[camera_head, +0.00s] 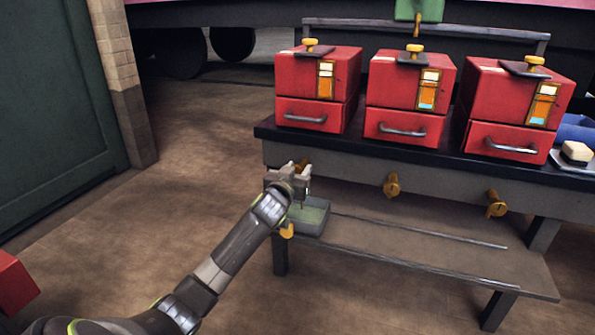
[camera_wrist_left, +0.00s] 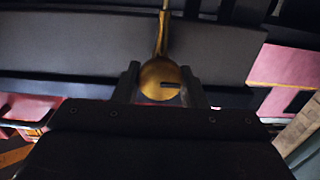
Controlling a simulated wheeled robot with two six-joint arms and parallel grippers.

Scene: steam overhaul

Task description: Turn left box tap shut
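The left box tap (camera_head: 302,164) is a brass tap on the bench's front edge, below the left red box (camera_head: 303,114). My left gripper (camera_head: 290,172) is in front of it and hides most of it. In the left wrist view, the tap's round brass body (camera_wrist_left: 158,76) lies between the two fingers (camera_wrist_left: 160,85), with its narrow stem pointing up. The fingers are spread, one on each side of the tap; I cannot tell whether they touch it. My right gripper is not in view.
Two more brass taps, the middle one (camera_head: 391,185) and the right one (camera_head: 496,204), stick out of the bench front. Open floor lies left of the bench.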

